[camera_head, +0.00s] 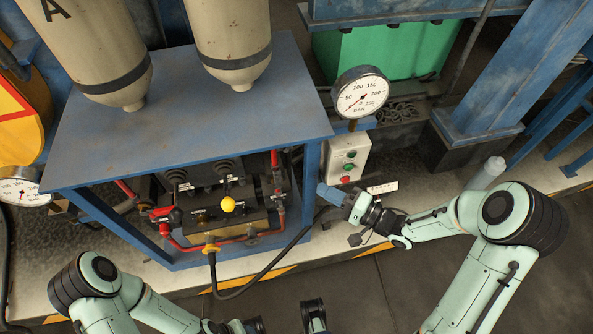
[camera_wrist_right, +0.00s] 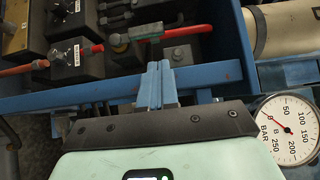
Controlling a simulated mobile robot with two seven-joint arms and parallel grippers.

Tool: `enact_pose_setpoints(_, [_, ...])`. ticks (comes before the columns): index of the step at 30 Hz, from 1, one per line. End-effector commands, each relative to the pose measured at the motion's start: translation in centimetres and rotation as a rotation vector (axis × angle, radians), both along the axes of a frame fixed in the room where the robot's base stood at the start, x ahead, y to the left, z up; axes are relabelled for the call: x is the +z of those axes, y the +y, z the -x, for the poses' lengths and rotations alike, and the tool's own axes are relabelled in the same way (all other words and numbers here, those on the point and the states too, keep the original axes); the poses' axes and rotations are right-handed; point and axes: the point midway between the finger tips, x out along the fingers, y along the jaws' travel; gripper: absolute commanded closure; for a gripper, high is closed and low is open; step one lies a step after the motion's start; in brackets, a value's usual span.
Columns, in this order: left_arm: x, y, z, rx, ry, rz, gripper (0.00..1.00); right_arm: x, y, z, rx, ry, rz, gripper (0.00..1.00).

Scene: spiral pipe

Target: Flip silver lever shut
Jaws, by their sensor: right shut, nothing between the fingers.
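A lever with a pale grey-green handle (camera_wrist_right: 146,31) shows in the right wrist view, beside a red pipe (camera_wrist_right: 75,57), behind the blue frame bar; I take it for the silver lever, though its finish is unclear. In the head view this part of the valve assembly (camera_head: 279,190) is small, and I cannot make out the lever's position. My right gripper (camera_head: 323,190) is just right of the blue table's front right leg, apart from the lever. Its blue fingers (camera_wrist_right: 157,68) are shut and empty.
The blue table (camera_head: 200,140) stands over the valve block, its leg and bar near my right gripper. A yellow ball knob (camera_head: 228,204) sticks up in front. A pressure gauge (camera_head: 361,92) and button box (camera_head: 348,157) stand at the right. A black hose (camera_head: 262,272) hangs in front.

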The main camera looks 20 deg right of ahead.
Motion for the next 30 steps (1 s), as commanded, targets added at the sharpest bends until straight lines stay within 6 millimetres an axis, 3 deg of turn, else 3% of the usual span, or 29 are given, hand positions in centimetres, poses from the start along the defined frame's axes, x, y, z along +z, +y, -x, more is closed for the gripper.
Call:
enact_pose_setpoints(13, [-0.1,0.0,0.0,0.000,-0.001,0.000,0.57,0.0,0.7,-0.7,0.003,-0.001,-0.001,1.00])
enact_pose_setpoints(24, [-1.0,0.0,-0.4,0.004,-0.015,-0.003,0.57,0.0,5.1,-5.3,0.004,-0.002,-0.002,1.00])
enact_pose_setpoints(30, [-1.3,0.0,-0.6,0.004,-0.019,-0.003,0.57,0.0,6.5,-7.0,0.002,0.000,0.000,1.00])
